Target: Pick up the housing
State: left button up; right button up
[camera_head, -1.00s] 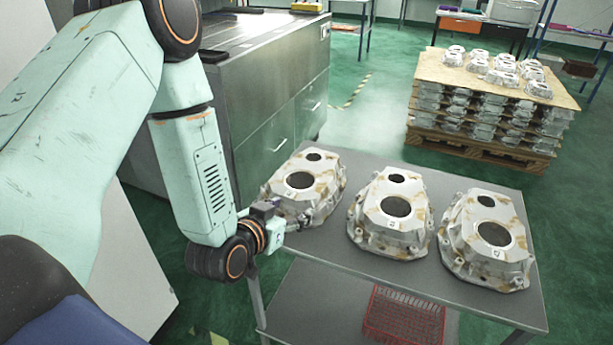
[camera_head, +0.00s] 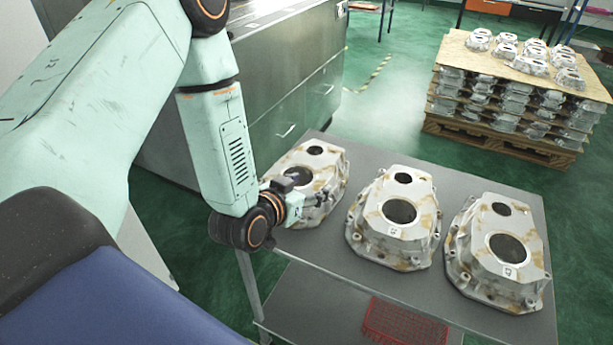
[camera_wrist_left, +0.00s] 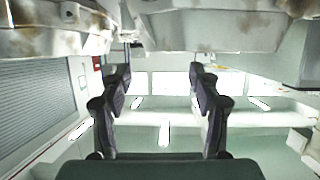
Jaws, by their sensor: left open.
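Three pale cast aluminium housings with brown stains and round openings stand in a row on a grey table (camera_head: 330,258): the left housing (camera_head: 338,166), the middle housing (camera_head: 372,235) and the right housing (camera_head: 468,235). My left gripper (camera_head: 322,197) is at the near side of the left housing and covers part of it. In the left wrist view its two fingers (camera_wrist_left: 160,82) are apart with nothing between them. Housing castings (camera_wrist_left: 210,28) fill the top of that view, beyond the fingertips. I cannot tell whether the fingers touch the casting. My right gripper is not in view.
A red basket (camera_head: 400,325) sits on the table's lower shelf. A large grey cabinet (camera_head: 290,105) stands close behind the left housing. A pallet stack (camera_head: 450,105) of more castings is at the back right. Green floor is open between them.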

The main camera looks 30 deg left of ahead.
aim_at(323, 179)
pick_arm(q)
jog(key=shift+w+a+f, duration=0.2)
jog(key=shift+w+a, duration=0.05)
jog(key=w, duration=0.1)
jog(key=w+d+f, duration=0.1)
jog(key=w, duration=0.2)
jog(key=shift+w+d+f, duration=0.3)
jog(key=shift+f, duration=0.05)
jog(key=shift+w+a+f, duration=0.1)
jog(key=shift+w, duration=0.05)
jog(key=shift+s+a, duration=0.35)
jog(key=shift+a, duration=0.2)
jog(key=shift+c, duration=0.2)
jog(key=shift+w+d, duration=0.35)
jog(key=shift+d, duration=0.15)
jog(key=c, duration=0.5)
jog(key=shift+s+a, duration=0.25)
jog(key=shift+a, duration=0.1)
jog(key=c, duration=0.5)
jog(key=shift+w+d, duration=0.1)
jog(key=shift+d, duration=0.15)
grip_shut()
jog(key=shift+a, duration=0.1)
